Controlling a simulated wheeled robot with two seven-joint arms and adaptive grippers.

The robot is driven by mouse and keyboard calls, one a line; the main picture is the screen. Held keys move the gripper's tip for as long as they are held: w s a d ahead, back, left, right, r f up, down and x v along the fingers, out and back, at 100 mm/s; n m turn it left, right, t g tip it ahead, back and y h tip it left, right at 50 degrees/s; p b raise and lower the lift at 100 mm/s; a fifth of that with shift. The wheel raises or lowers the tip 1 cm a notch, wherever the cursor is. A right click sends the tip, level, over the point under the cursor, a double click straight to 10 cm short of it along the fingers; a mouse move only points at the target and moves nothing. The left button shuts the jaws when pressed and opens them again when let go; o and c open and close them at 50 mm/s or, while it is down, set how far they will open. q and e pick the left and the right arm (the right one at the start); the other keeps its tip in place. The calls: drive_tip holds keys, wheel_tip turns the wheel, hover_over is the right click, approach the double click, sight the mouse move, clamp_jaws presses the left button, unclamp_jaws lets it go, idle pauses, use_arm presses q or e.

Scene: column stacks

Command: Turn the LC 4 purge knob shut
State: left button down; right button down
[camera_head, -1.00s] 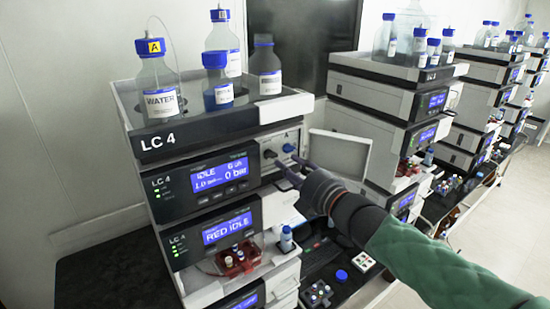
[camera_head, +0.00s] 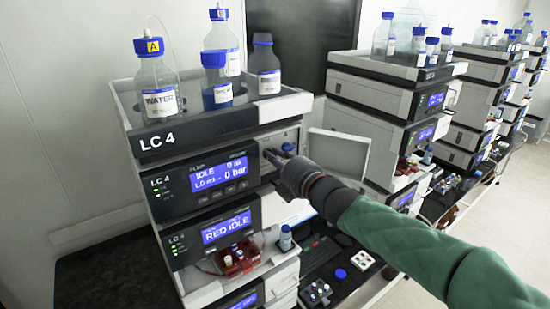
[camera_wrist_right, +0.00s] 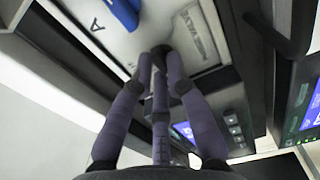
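The LC 4 stack (camera_head: 190,135) stands at the left in the head view, its upper display reading IDLE and 0 bar. A blue knob (camera_head: 288,147) shows on the pale panel right of that display. In the wrist view, a blue part (camera_wrist_right: 125,12) shows at the top edge. My right gripper (camera_head: 271,154) is at this panel, left of the blue knob, and covers the place of a black knob. In the wrist view, the fingertips of my right gripper (camera_wrist_right: 164,60) converge at the panel; whether they grip the black knob is unclear. My left gripper is not in view.
Bottles with blue caps (camera_head: 158,88) stand in the tray on top. A pale open flap (camera_head: 338,155) stands just right of the panel, behind my arm. Small vials (camera_head: 237,258) sit below. More instrument stacks (camera_head: 385,100) line the bench to the right.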

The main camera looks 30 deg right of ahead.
drive_tip(key=shift+m, duration=0.3)
drive_tip(key=m, duration=0.7)
drive_tip(key=shift+d+p, duration=0.15)
drive_tip(key=shift+p, duration=0.15)
drive_tip(key=m+p, duration=0.1)
drive_tip(key=m, duration=0.4)
drive_tip(key=shift+m, duration=0.4)
drive_tip(key=m+p, duration=0.1)
drive_tip(key=m, duration=0.3)
drive_tip(key=shift+f, duration=0.15)
drive_tip(key=shift+m, duration=0.4)
drive_tip(key=c, duration=1.2)
unclamp_jaws()
drive_tip(key=shift+w, duration=0.1)
